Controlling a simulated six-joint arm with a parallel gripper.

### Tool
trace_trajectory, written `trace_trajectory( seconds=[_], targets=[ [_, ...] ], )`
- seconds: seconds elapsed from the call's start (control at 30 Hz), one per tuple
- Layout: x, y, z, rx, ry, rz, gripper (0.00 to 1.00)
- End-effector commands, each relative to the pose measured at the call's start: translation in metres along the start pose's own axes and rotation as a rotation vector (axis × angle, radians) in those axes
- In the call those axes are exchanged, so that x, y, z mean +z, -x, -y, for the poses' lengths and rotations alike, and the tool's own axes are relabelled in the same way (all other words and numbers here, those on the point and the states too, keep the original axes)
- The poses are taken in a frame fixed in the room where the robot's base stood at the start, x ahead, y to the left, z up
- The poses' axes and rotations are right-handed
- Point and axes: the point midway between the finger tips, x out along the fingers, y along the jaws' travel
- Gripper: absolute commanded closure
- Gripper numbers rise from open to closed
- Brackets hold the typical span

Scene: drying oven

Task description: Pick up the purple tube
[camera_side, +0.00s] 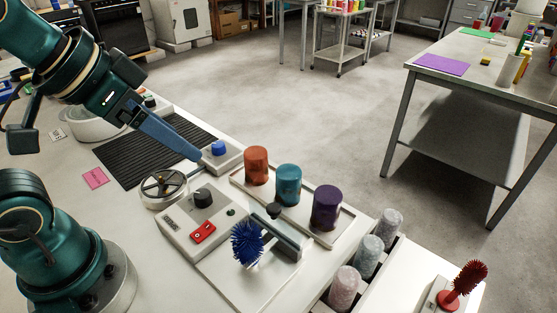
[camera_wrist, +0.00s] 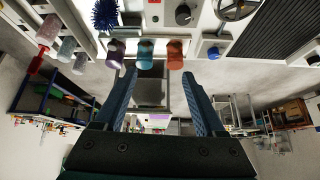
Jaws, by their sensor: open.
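The purple tube (camera_side: 326,207) stands upright at the near right end of a row on a pale tray (camera_side: 241,182). A teal tube (camera_side: 288,184) and an orange tube (camera_side: 256,165) stand beside it. In the wrist view the purple tube (camera_wrist: 116,53) is at the upper left, next to the teal tube (camera_wrist: 145,53) and the orange tube (camera_wrist: 175,54). My gripper (camera_side: 199,157) is up and left of the row, apart from the purple tube. In the wrist view my gripper (camera_wrist: 160,82) is open, with nothing between its blue fingers.
A device with a knob and red switch (camera_side: 203,232) and a blue spiky brush (camera_side: 247,243) stand beside the tray. Several pale speckled tubes (camera_side: 345,288) stand in a rack on the right. A red brush (camera_side: 466,280) stands farther right. A ribbed black mat (camera_side: 158,150) lies below my arm.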

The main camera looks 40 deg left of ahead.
Motion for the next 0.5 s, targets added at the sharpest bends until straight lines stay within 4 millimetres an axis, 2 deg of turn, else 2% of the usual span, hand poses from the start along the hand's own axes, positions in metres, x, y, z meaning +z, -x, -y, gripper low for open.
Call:
trace_trajectory(
  seconds=[0.1, 0.27, 0.4, 0.5],
  targets=[
    [-0.042, 0.004, -0.009, 0.034, -0.068, -0.029, 0.28],
    [-0.092, -0.004, -0.029, 0.088, -0.167, -0.043, 0.28],
    [-0.128, -0.021, -0.055, 0.139, -0.254, -0.042, 0.28],
    [-0.147, -0.039, -0.077, 0.176, -0.314, -0.035, 0.28]
  ],
)
